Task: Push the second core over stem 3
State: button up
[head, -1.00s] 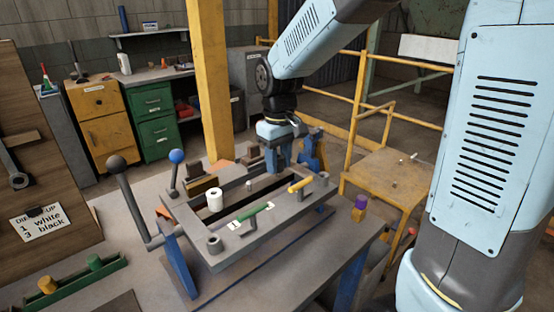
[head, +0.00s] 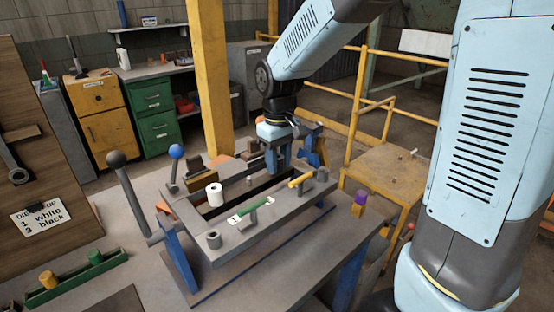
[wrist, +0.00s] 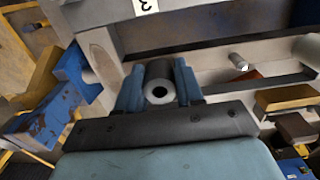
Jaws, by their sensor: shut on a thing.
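My gripper (head: 278,168) points down over the far side of the grey mould frame (head: 225,252), its blue fingers shut. In the wrist view my gripper (wrist: 160,92) holds the dark core (wrist: 158,70) between its fingers; the core's grey end ring and dark hole face the camera. A label with 3 (wrist: 146,5) lies near the core. Stem 3 itself is hidden, so I cannot tell how far the core is over it. The white core (head: 214,195) stands upright at the frame's left part. A bare stem (head: 249,182) stands between it and my gripper.
Levers with a black knob (head: 115,158) and a blue knob (head: 176,152) rise at the left. A sign (head: 38,217) reads 1 white, 3 black. A yellow railing stands behind.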

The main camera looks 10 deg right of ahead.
jog(key=shift+f, duration=0.2)
jog(key=o, duration=1.1)
notch_tip(320, 180, up, 14)
jog(key=shift+f, duration=0.2)
jog(key=s+d+m+t, duration=0.2)
jog(key=s+d, duration=0.3)
jog(key=s+d+m+t, duration=0.1)
jog(key=s+d+m, duration=0.1)
jog(key=s+d, duration=0.3)
jog(key=s+d+m+t, duration=0.2)
jog(key=s+d, duration=0.3)
jog(key=s, duration=0.1)
jog(key=shift+s+d+f+m+t, duration=0.3)
jog(key=shift+f+m, duration=0.1)
